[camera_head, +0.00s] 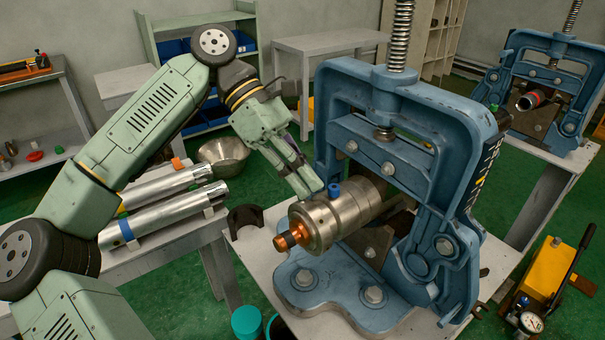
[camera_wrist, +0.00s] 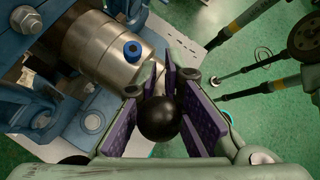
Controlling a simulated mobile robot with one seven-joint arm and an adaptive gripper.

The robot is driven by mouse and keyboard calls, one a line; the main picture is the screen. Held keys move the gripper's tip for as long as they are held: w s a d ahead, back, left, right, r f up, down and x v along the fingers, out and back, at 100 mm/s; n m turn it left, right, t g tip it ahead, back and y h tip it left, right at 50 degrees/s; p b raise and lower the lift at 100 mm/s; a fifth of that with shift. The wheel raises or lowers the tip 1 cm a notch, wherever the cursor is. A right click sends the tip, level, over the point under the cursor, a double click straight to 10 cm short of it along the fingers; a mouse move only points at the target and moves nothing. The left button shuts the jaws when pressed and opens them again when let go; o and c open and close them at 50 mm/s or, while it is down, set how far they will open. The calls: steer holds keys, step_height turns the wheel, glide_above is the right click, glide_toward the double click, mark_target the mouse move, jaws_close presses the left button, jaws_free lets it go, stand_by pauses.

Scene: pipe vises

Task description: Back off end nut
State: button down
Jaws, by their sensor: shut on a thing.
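A steel cylinder (camera_head: 343,213) lies clamped in the blue pipe vise (camera_head: 385,130), with a blue cap (camera_head: 334,191) on top. A copper-coloured end piece (camera_head: 292,236), which looks like the end nut, sticks out at its near left end. The cylinder also shows in the wrist view (camera_wrist: 98,48); the copper end is not recognisable there. My gripper (camera_head: 308,184) is just above and left of the cylinder. In the wrist view its purple-padded fingers are shut on a black ball (camera_wrist: 160,120). What the ball is attached to is hidden.
A bench on the left holds two silver tubes (camera_head: 165,200) and a metal bowl (camera_head: 222,152). A dark half-ring (camera_head: 245,218) lies on the vise table. A second blue vise (camera_head: 545,85) stands back right. A yellow pump (camera_head: 545,275) with a gauge stands right on green floor.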

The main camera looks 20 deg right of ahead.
steer(key=shift+w+r, duration=0.1)
steer(key=c, duration=1.7)
jaws_free()
steer(key=v, duration=1.1)
steer(key=shift+w+a+r, duration=0.25)
